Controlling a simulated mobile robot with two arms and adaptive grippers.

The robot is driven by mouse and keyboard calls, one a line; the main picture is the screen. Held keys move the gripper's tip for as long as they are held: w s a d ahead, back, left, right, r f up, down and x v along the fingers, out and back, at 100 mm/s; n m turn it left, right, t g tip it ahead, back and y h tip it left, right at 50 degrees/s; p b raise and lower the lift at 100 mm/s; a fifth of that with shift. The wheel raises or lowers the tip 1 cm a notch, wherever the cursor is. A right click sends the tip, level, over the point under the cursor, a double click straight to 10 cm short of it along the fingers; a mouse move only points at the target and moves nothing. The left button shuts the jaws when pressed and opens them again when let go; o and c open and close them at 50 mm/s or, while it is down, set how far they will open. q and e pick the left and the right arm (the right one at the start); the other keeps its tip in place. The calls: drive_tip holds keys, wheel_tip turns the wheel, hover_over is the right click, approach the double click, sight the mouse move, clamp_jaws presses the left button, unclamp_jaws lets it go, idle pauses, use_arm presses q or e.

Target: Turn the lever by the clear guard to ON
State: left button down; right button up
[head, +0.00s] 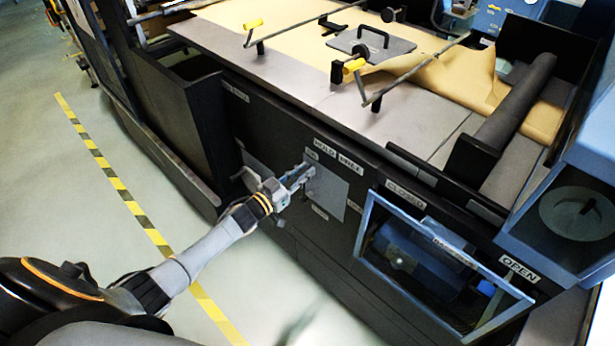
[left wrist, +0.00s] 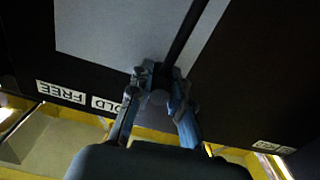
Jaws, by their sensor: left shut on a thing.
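My left gripper (head: 306,172) reaches the front panel of the dark machine and is shut on the lever. It also shows in the left wrist view (left wrist: 160,78), where a dark lever rod (left wrist: 192,32) runs from between the fingertips to the top edge. In the head view the gripper hides most of the lever. Behind it is a grey plate (head: 332,190) with small labels around it, too small to read for certain. The clear guard (head: 425,265), in a blue frame, is to the right of the plate. My right gripper is not in view.
CLOSED and OPEN labels (head: 519,270) flank the guard's frame. Brown kraft paper (head: 300,38) and yellow-ended rods lie on the machine top. The floor (head: 110,200) with striped tape is clear at left.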

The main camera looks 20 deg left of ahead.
use_arm(q)
drive_tip(key=shift+a, duration=0.35)
drive_tip(key=c, duration=1.3)
unclamp_jaws()
drive_tip(key=shift+w, duration=0.1)
drive_tip(key=shift+o, duration=0.2)
drive_tip(key=shift+s+a+f, duration=0.1)
drive_tip(key=shift+s, duration=0.45)
drive_tip(key=v, duration=1.1)
